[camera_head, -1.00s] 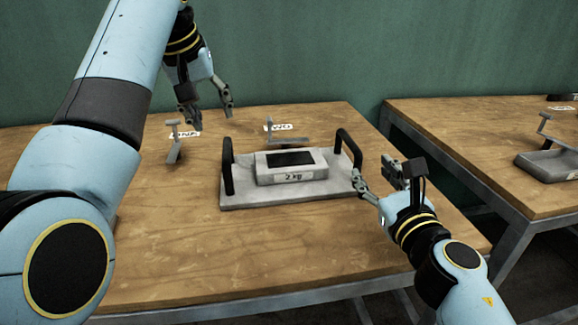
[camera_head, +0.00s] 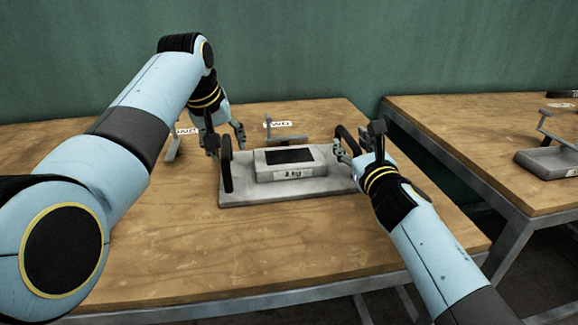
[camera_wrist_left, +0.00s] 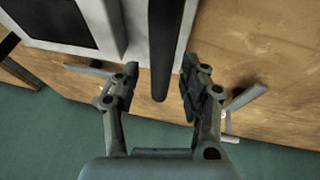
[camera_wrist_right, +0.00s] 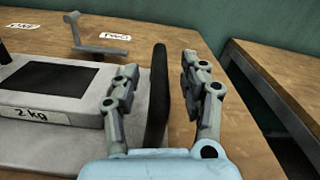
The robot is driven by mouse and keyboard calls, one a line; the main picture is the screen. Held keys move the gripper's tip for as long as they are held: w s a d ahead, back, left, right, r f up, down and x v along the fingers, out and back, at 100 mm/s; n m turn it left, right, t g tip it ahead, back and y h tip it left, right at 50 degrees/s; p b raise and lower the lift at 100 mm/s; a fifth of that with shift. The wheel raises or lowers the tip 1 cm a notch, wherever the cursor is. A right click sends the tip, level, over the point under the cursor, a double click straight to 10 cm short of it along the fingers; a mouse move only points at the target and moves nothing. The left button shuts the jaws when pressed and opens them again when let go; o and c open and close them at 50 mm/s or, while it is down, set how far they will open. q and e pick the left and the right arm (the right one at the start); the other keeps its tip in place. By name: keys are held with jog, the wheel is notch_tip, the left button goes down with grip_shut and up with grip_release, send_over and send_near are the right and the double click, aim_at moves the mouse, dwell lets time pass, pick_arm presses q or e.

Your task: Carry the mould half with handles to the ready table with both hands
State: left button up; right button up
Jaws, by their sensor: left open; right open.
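The mould half (camera_head: 270,192) is a grey plate with a raised block marked 2 kg and a black upright handle at each end. It lies flat on the wooden table. My left gripper (camera_head: 226,141) is open at the left handle (camera_head: 227,172); in the left wrist view the handle (camera_wrist_left: 162,50) stands between its spread fingers (camera_wrist_left: 160,90). My right gripper (camera_head: 358,152) is open at the right handle (camera_head: 345,138); in the right wrist view this handle (camera_wrist_right: 158,95) is between the fingers (camera_wrist_right: 165,85), with gaps visible.
The wooden table (camera_head: 200,255) is clear in front of the plate. Small metal brackets (camera_head: 285,138) and white labels (camera_head: 277,124) stand behind it. A second wooden table (camera_head: 460,130) at the right, across a gap, carries a grey bracketed block (camera_head: 550,160).

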pick_arm(q)
grip_shut()
pick_arm(e)
grip_shut()
pick_arm(q)
jog(key=shift+w+r, duration=0.2)
pick_arm(e)
jog(key=shift+w+r, duration=0.15)
jog(key=shift+r, duration=0.1)
